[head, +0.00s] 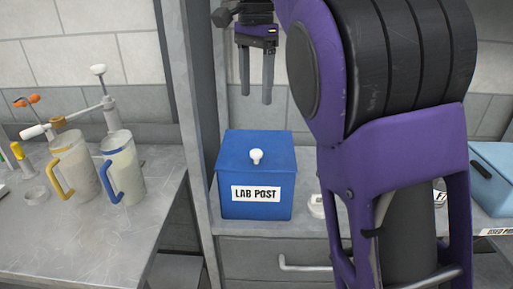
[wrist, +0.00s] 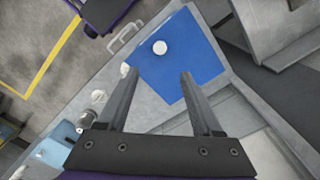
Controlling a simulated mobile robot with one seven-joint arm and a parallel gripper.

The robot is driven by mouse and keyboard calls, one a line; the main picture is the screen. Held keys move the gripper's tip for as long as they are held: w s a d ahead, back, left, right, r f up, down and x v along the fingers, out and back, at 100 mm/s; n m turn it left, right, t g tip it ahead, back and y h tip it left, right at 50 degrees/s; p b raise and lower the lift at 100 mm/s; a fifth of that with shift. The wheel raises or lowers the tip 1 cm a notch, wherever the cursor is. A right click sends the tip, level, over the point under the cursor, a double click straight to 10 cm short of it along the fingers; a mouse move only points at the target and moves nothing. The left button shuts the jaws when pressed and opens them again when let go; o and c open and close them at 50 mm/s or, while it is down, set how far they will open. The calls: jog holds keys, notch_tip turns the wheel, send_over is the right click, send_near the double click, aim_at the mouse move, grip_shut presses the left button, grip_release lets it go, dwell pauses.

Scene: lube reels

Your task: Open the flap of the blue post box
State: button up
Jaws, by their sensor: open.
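The blue post box (head: 233,207) stands on a grey counter, with a white label reading LAB POST on its front. Its flap (head: 240,146) is the sloping blue top, lying shut, with a white knob (head: 256,156) on it. My gripper (head: 256,102) is above and behind the box, fingers pointing down, open and empty. In the wrist view the flap (wrist: 185,62) lies beyond and below the open fingers (wrist: 158,80), and the knob (wrist: 159,47) shows past the fingertips. Nothing touches the box.
A grey upright post (head: 200,110) stands just left of the box. Two jugs, one with a yellow handle (head: 66,190) and one with a blue handle (head: 122,172), stand on the left bench. A light blue box (head: 492,178) is at the right. My arm hides the counter's middle.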

aim_at(256, 151)
notch_tip(256, 151, down, 14)
jog(key=b, duration=0.3)
jog(key=shift+f+b, duration=0.15)
jog(key=shift+b, duration=0.15)
grip_shut()
dwell(1.1)
